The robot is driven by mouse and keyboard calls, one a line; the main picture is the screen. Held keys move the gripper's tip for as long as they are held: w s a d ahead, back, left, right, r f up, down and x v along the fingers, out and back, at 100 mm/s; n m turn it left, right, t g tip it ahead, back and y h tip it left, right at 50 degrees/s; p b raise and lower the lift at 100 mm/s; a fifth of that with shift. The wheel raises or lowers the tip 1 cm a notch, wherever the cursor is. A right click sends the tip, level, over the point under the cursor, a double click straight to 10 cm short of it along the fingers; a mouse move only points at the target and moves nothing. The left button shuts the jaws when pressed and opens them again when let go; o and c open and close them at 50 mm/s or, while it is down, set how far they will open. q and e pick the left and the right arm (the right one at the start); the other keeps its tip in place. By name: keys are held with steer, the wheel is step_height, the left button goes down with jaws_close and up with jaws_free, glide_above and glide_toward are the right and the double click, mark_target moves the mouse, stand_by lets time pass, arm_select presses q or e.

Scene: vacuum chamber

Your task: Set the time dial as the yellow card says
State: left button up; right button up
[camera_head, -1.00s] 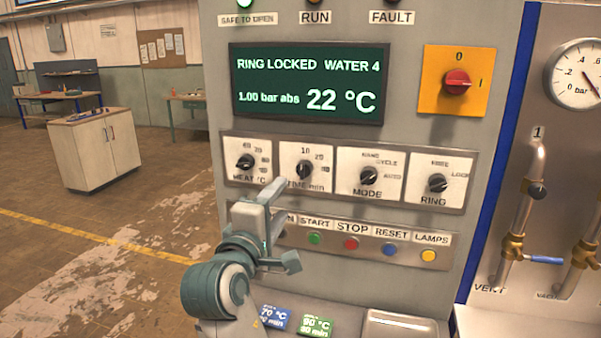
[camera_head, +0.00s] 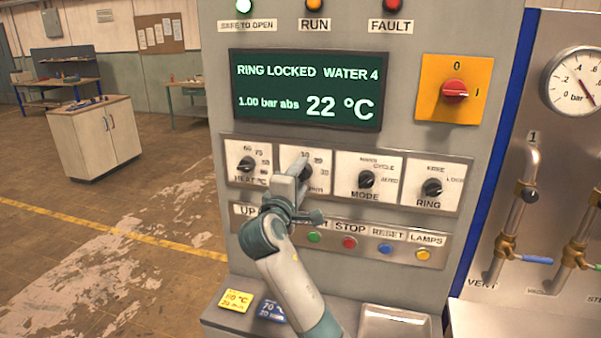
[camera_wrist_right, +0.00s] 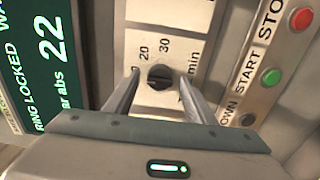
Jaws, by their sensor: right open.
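The time dial (camera_head: 306,173) is a black knob on a white plate marked 10, 20, 30 and min, second from left in the dial row. It also shows in the right wrist view (camera_wrist_right: 160,77). My right gripper (camera_head: 298,172) is at this dial in the head view and partly covers it. In the right wrist view its open fingers (camera_wrist_right: 160,82) stand on either side of the knob; I cannot tell whether they touch it. The dial's pointer direction is unclear. The yellow card (camera_head: 236,299) lies on the ledge below; its small print is blurred. My left gripper is not in view.
The heat dial (camera_head: 247,164) is left of the time dial; the mode dial (camera_head: 366,180) and ring dial (camera_head: 432,187) are right. A button row with the red stop button (camera_head: 349,243) runs below. A blue card (camera_head: 271,309) lies beside the yellow one.

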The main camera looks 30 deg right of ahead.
steer(key=shift+w+d, duration=0.15)
steer(key=shift+c, duration=0.6)
steer(key=c, duration=0.9)
